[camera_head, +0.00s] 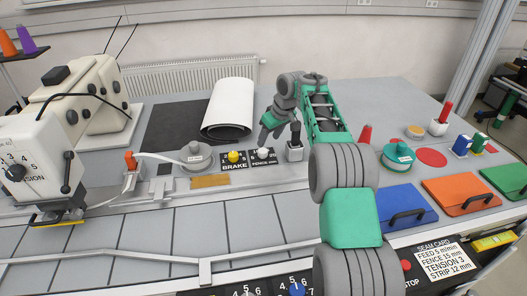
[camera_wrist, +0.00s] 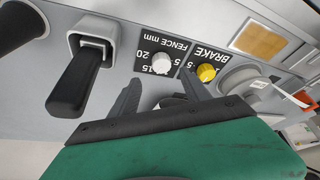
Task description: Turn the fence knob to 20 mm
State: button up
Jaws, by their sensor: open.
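The fence knob (camera_head: 264,153) is a small white dial on a black plate marked "FENCE mm", right of the yellow brake knob (camera_head: 234,156). In the wrist view the fence knob (camera_wrist: 162,64) stands just beyond my fingertips, roughly between them. The numbers 20 and 15 show beside it; its pointer is too small to read. My gripper (camera_head: 281,136) is open and empty above the plate. In the wrist view my gripper (camera_wrist: 160,88) has its two dark fingers spread, apart from the knob.
A black-handled lever (camera_head: 295,150) stands close right of the fence knob; the lever (camera_wrist: 80,75) is large in the wrist view. A white roll (camera_head: 230,103) lies behind. The seam card (camera_head: 447,258) reads "FENCE 15 mm".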

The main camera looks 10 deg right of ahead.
aim_at(263, 151)
jog(key=shift+n, duration=0.3)
jog(key=p+x, duration=0.1)
jog(key=x, duration=0.6)
jog(key=shift+s+a+f, duration=0.1)
jog(key=shift+a+f, duration=0.05)
jog(key=shift+f, duration=0.15)
grip_shut()
